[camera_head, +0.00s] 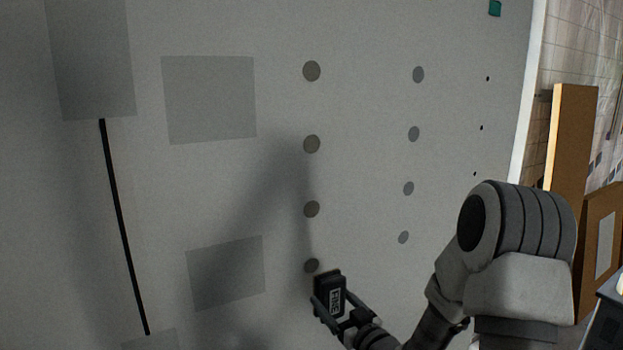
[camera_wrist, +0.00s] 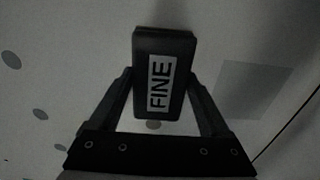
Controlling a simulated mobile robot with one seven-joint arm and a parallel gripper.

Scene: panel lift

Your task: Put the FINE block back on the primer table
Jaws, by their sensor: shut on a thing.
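The FINE block (camera_wrist: 163,75) is a dark block with a white label reading FINE. In the wrist view it sits between the two fingers of my gripper (camera_wrist: 165,100), which is shut on it. In the head view the block (camera_head: 329,294) is at the lower middle, in front of the grey panel (camera_head: 370,190), just below the lowest dot of the left dot column. My gripper (camera_head: 338,308) holds it from below right. I cannot tell whether the block touches the panel. The primer table cannot be made out for certain.
The panel has round dots (camera_head: 311,144), grey square patches (camera_head: 209,98) and a long black line (camera_head: 122,220). Brown boards (camera_head: 568,140) stand at the right beyond the panel's edge. A dark surface (camera_head: 607,318) shows at the lower right corner, partly cut off.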

